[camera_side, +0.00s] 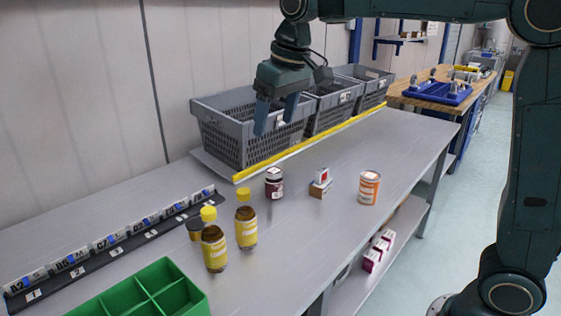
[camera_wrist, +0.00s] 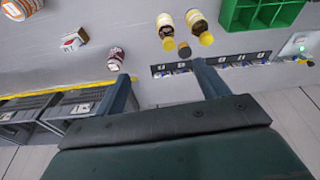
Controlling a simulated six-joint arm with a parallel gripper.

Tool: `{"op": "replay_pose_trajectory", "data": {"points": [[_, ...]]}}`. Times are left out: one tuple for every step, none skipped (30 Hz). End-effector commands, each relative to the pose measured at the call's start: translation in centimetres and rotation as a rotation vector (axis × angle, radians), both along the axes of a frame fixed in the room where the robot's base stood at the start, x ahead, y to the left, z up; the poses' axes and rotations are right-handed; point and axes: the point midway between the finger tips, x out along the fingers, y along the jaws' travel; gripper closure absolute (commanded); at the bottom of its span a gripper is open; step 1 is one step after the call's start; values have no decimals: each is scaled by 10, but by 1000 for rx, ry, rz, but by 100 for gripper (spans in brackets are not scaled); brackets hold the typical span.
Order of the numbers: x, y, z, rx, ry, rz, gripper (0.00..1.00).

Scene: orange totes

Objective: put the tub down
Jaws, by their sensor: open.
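An orange-and-white tub (camera_side: 369,188) stands upright on the grey table, right of the other goods. It also shows at the top left corner of the wrist view (camera_wrist: 20,8). A dark jar with a pale label (camera_side: 274,184) stands left of it and also shows in the wrist view (camera_wrist: 116,58). My gripper (camera_side: 276,113) is open, fingers pointing down, above the table near the front of the nearest grey crate. In the wrist view the two fingers (camera_wrist: 165,83) are wide apart with nothing between them. No tub is in my grip.
Grey crates (camera_side: 222,143) line the back behind a yellow strip (camera_side: 300,145). Yellow-capped bottles (camera_side: 214,250), a labelled rail (camera_side: 120,243) and a green divided tray (camera_side: 150,290) are front left. Table around the tub is clear.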

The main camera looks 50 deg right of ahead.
Motion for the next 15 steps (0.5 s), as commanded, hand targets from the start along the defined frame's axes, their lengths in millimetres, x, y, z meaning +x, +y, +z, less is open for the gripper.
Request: {"op": "replay_pose_trajectory", "data": {"points": [[-14,-4,4,1,-12,-5,27],[-22,-6,5,2,-19,-8,27],[-31,-9,6,3,-28,-11,27],[-39,-10,6,3,-34,-15,27],[-47,-12,6,3,-40,-17,27],[-57,-15,6,4,-49,-20,27],[-64,-16,6,5,-56,-23,27],[-72,-18,6,5,-62,-25,27],[-82,-20,5,6,-72,-28,27],[-90,-21,4,6,-78,-31,27],[-97,-23,3,6,-84,-34,27],[-107,-25,1,7,-93,-38,27],[-115,-26,-1,8,-100,-41,27],[-122,-28,-3,8,-106,-43,27],[-132,-29,-5,8,-115,-46,27]]}}
